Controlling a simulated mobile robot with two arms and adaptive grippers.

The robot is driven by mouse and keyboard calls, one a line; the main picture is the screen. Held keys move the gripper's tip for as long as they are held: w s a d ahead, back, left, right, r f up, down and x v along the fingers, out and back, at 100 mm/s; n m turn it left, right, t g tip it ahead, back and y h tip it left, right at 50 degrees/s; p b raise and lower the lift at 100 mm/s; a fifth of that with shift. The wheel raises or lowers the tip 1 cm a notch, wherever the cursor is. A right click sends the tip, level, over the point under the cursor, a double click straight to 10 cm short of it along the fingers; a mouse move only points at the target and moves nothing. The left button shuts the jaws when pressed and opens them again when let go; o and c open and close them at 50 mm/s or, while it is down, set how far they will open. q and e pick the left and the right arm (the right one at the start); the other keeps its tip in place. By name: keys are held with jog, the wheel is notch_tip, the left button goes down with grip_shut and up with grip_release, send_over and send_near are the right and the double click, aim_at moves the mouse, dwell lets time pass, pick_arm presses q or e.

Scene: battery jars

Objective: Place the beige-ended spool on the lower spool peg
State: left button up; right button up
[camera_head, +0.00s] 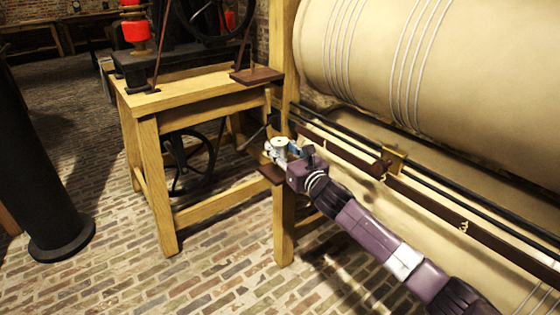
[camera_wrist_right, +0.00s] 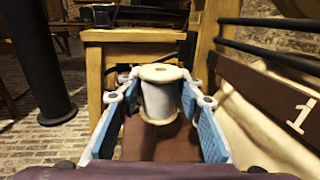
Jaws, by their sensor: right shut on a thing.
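The beige-ended spool (camera_wrist_right: 160,97) stands upright between the fingers of my right gripper (camera_wrist_right: 160,100) in the right wrist view. It has pale thread and wide beige end discs. In the head view the spool (camera_head: 279,146) is small, at the tip of my right arm, beside the wooden post. My right gripper (camera_head: 284,153) is shut on it. Below the spool is a small dark brown shelf (camera_wrist_right: 150,142), which also shows in the head view (camera_head: 271,173). The lower peg itself is hidden, so I cannot tell whether the spool is around it. My left gripper is out of view.
A higher brown shelf (camera_head: 257,75) is fixed near the post (camera_head: 284,215). A wooden bench (camera_head: 200,95) stands to the left. A large cream roller (camera_head: 450,60) and dark rails (camera_head: 430,175) lie to the right. A black column (camera_head: 50,150) stands at far left.

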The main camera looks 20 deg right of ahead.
notch_tip(320, 180, down, 4)
jog(key=shift+r+b, duration=0.15)
jog(key=shift+b, duration=0.35)
jog(key=o, duration=1)
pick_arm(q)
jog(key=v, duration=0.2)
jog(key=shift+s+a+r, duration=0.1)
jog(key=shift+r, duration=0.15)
pick_arm(e)
jog(key=shift+r, duration=0.1)
jog(key=shift+s, duration=0.1)
